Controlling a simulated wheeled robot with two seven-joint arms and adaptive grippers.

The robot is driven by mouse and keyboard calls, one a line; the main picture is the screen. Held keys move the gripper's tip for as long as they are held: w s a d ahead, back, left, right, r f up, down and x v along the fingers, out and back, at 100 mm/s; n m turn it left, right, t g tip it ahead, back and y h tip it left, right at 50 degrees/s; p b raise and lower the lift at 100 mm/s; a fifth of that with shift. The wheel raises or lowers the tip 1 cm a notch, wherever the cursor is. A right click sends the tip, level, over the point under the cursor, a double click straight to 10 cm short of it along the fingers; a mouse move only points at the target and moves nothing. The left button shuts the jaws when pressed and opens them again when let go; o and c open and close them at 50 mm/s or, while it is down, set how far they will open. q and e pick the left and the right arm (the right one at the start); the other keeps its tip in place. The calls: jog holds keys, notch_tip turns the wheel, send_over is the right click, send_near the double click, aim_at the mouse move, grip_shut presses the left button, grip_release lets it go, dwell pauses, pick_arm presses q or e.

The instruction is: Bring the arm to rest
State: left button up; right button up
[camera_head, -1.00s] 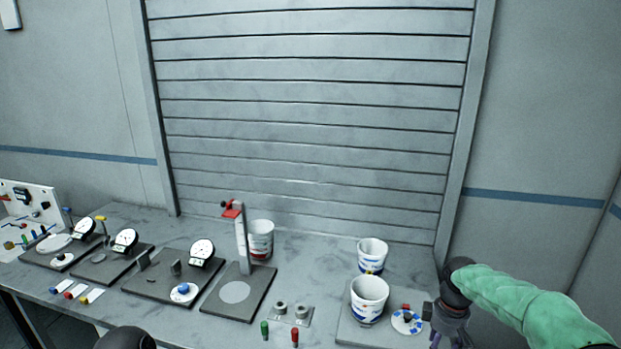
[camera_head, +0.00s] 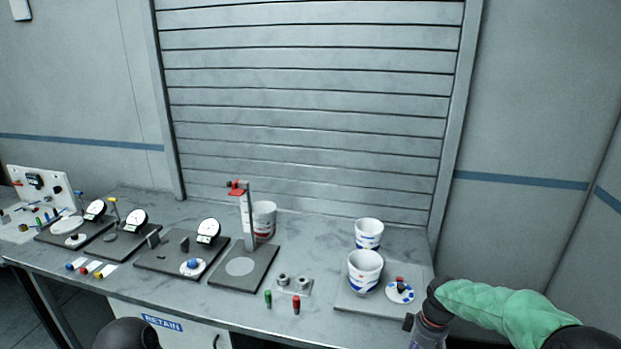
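My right arm, in a green sleeve (camera_head: 505,308), comes in from the lower right. My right gripper (camera_head: 424,338) hangs at the bottom edge, in front of the grey plate at the table's right end. Its fingertips are cut off or hidden, so I cannot tell whether it is open. A dark rounded part of my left arm shows at the bottom left; the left gripper itself is not in view.
On the grey plate (camera_head: 348,304) stand two white cups (camera_head: 365,272) (camera_head: 369,233) and a blue-and-white disc (camera_head: 399,293). Red and green pegs (camera_head: 296,305) (camera_head: 268,299) stand left of it. A post stand (camera_head: 249,215), another cup (camera_head: 264,219) and dial gauges (camera_head: 208,231) fill the left.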

jog(key=s+a+f+m+y+b, duration=0.1)
jog(key=s+a+f+m, duration=0.1)
jog(key=s+a+f, duration=0.45)
jog(key=s+a+f+m+y+b, duration=0.1)
jog(key=s+a+f+m, duration=0.15)
jog(key=f, duration=0.65)
jog(key=s+a+f+m+y, duration=0.1)
jog(key=s+a+f, duration=0.45)
jog(key=f, duration=0.25)
jog(key=s+a+f+m, duration=0.2)
jog(key=s, duration=0.3)
jog(key=s+a+f+m+b, duration=0.1)
jog(key=s+f+m, duration=0.1)
jog(key=s, duration=0.3)
jog(key=shift+a+f, duration=0.4)
jog(key=shift+f, duration=0.05)
